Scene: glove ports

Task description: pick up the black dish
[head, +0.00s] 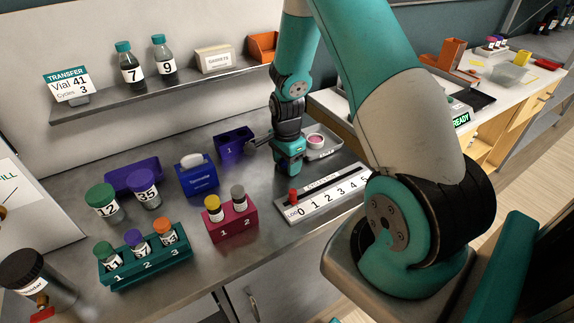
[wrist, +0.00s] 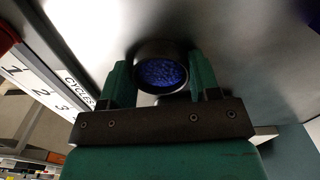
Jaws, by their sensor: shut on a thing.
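The black dish (wrist: 161,57) is round and dark-rimmed, with blue grains inside. It is in the upper middle of the wrist view. My gripper (wrist: 160,82) has its two teal fingers on either side of the dish, closed against its wall. In the head view my gripper is low over the metal bench, between the purple bin and the numbered strip. The dish cannot be made out clearly there. Whether it touches the bench is not clear.
A pale dish with pink contents (head: 316,140) sits on a grey tray (head: 328,153) close right of my gripper. The purple bin (head: 234,145) is close left. The numbered cycles strip (head: 322,197) lies in front. A blue box (head: 197,180) and a red rack (head: 230,226) stand farther left.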

